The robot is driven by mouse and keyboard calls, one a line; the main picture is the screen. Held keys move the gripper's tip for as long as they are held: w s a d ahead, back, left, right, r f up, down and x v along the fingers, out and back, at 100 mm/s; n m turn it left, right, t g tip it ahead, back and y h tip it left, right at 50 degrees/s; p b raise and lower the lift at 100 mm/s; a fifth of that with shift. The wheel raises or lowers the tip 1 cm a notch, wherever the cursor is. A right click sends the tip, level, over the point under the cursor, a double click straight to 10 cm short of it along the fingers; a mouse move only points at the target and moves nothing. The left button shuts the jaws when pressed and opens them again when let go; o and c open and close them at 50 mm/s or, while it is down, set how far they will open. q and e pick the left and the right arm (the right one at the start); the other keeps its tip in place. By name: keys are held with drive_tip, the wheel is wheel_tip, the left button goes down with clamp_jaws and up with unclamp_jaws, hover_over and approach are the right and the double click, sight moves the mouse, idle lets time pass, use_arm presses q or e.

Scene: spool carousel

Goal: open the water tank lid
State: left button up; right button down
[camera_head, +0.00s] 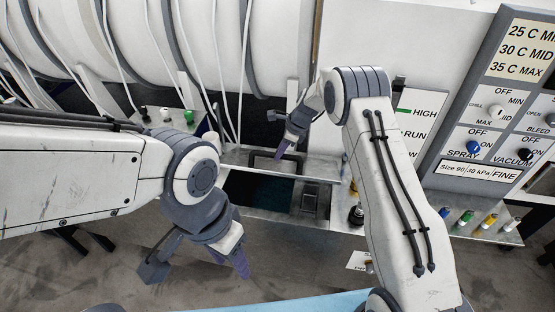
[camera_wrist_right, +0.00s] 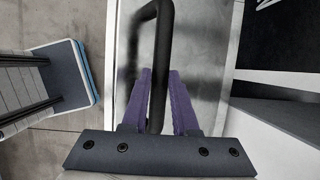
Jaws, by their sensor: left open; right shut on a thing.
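The water tank lid (camera_head: 235,156) is a grey metal plate with a black bar handle (camera_head: 262,155), at the middle of the head view. In the right wrist view, the lid (camera_wrist_right: 205,45) is a brushed metal sheet behind the handle (camera_wrist_right: 160,75). My right gripper (camera_head: 282,152) is shut on the handle, with a purple finger on each side of the bar (camera_wrist_right: 160,85). A dark blue-green rectangular area (camera_head: 255,190), looking like the tank's opening, shows below the lid. My left gripper (camera_head: 229,262) is open and empty, apart from the tank, at lower left.
A control panel (camera_head: 490,110) with knobs and labels stands at right. A shelf with coloured plugs (camera_head: 480,222) lies below it. Large white rolls (camera_head: 200,50) and hanging cables fill the upper left.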

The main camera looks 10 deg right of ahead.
drive_tip(key=shift+w+d+r, duration=0.3)
drive_tip(key=shift+w, duration=0.3)
drive_tip(key=shift+w+d+r, duration=0.25)
drive_tip(key=shift+w+d, duration=0.05)
drive_tip(key=shift+w, duration=0.25)
drive_tip(key=c, duration=0.9)
unclamp_jaws()
drive_tip(key=shift+o, duration=1.1)
drive_tip(key=shift+w+f, duration=0.2)
drive_tip(key=b+v, duration=0.3)
drive_tip(key=v, duration=0.7)
drive_tip(key=shift+s+r+b, duration=0.3)
drive_tip(key=shift+r+b, duration=0.05)
drive_tip(key=shift+r, duration=0.05)
drive_tip(key=shift+a, duration=0.15)
